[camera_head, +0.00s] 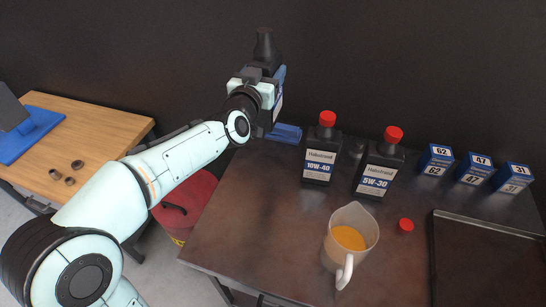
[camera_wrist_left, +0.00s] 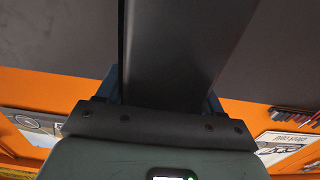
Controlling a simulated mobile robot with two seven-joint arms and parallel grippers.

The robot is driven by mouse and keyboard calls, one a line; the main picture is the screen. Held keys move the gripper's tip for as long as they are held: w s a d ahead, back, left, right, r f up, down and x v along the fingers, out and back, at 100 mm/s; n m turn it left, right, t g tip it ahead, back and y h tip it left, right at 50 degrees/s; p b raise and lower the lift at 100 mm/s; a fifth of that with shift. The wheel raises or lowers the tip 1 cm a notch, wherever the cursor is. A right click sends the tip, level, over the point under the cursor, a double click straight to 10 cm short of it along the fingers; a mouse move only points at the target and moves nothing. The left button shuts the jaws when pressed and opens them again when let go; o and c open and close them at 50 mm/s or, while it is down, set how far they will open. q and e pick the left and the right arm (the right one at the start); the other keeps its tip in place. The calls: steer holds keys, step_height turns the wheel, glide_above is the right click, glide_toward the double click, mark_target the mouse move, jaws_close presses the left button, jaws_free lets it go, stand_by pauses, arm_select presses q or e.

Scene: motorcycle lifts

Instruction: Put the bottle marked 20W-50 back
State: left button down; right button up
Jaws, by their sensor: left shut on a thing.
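My left gripper (camera_head: 272,80) is shut on a black bottle (camera_head: 266,48) above the back left of the dark table. The bottle is upright, with no red cap on its neck. Part of its white and blue label shows, but its marking cannot be read. In the left wrist view the dark bottle body (camera_wrist_left: 185,50) fills the space between the fingers. Whether its base touches the table is hidden by my arm. Two capped bottles, 10W-40 (camera_head: 319,160) and 5W-30 (camera_head: 377,172), stand to its right. My right gripper is not in view.
A jug (camera_head: 338,262) with amber liquid and a loose red cap (camera_head: 405,226) are on the table (camera_head: 260,220). A blue cloth-like item (camera_head: 284,133) lies near the held bottle. Blue boxes (camera_head: 434,160) and a dark tray (camera_head: 480,255) are right. The front left is clear.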

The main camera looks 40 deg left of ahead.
arm_select(q)
step_height(320, 180, down, 14)
steer(key=b, duration=0.2)
steer(key=shift+s+f+b, duration=0.15)
steer(key=shift+f+b, duration=0.1)
steer(key=shift+b, duration=0.1)
step_height(320, 180, down, 5)
steer(key=shift+r, duration=0.15)
steer(key=shift+b, duration=0.3)
steer(key=shift+c, duration=0.8)
jaws_free()
